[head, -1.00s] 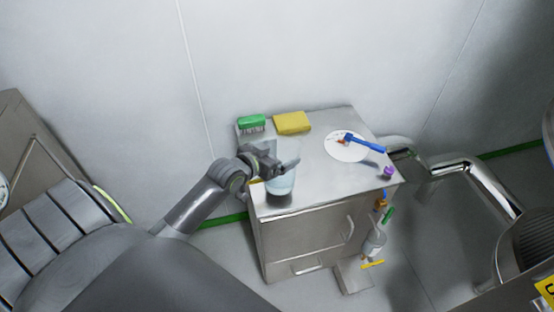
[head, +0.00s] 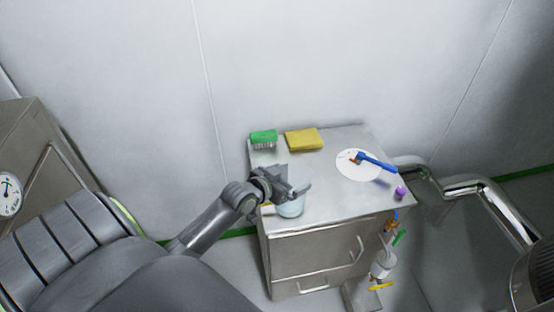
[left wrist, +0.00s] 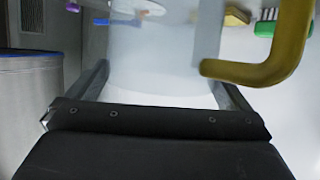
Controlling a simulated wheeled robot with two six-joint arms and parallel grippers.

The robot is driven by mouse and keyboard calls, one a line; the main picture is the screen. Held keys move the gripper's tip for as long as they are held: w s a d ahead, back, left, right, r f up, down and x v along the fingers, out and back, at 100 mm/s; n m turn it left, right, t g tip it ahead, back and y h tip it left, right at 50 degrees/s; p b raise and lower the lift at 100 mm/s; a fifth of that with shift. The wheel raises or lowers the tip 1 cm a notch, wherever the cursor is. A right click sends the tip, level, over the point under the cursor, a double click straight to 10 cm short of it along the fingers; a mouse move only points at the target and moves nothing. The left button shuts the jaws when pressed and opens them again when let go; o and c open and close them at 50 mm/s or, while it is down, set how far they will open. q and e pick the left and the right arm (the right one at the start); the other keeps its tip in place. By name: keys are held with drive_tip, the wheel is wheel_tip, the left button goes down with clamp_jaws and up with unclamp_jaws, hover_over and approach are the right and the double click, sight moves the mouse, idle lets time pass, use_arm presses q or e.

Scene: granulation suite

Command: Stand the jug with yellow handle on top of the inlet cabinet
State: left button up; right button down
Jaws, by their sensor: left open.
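The jug with the yellow handle (head: 291,208) is pale and translucent. It appears to stand upright on the near left part of the steel cabinet top (head: 335,202), which I take as the inlet cabinet. In the left wrist view the jug's body (left wrist: 150,45) fills the middle, with its yellow handle (left wrist: 285,55) at the right. My left gripper (head: 296,182) is open at the jug, its fingers on either side of the body; it hides part of the jug in the head view. I cannot tell whether the fingers touch it. My right gripper is not in view.
On the cabinet top are a green brush (head: 263,138), a yellow sponge (head: 304,140), a white disc (head: 350,168) with a blue-handled tool (head: 378,162), and a small purple item (head: 400,192). Steel pipes (head: 470,188) run at the right. The middle of the top is clear.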

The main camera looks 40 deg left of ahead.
use_arm(q)
drive_tip(key=v, duration=1.1)
drive_tip(key=shift+s+r+b, duration=0.2)
drive_tip(key=shift+s+b, duration=0.1)
drive_tip(key=shift+s, duration=0.05)
drive_tip(key=s+a+f+n+g+y, duration=0.1)
drive_tip(key=s+a+f+g, duration=0.15)
drive_tip(key=f, duration=0.65)
drive_tip(key=s+a+f+g+y, duration=0.1)
drive_tip(key=s+a+f, duration=0.15)
drive_tip(key=f, duration=0.65)
drive_tip(key=s+a+f+n+g+y, duration=0.1)
drive_tip(key=s+a+f+g, duration=0.15)
drive_tip(key=f, duration=0.65)
drive_tip(key=s+d+f+g, duration=0.3)
drive_tip(key=s+d+f, duration=0.2)
drive_tip(key=s+f, duration=0.5)
drive_tip(key=s+d+f+g, duration=0.3)
drive_tip(key=s+d+f, duration=0.3)
drive_tip(key=s+f, duration=0.5)
drive_tip(key=s, duration=0.5)
drive_tip(key=shift+m+h, duration=0.3)
drive_tip(key=shift+h, duration=0.1)
drive_tip(key=shift+d, duration=0.15)
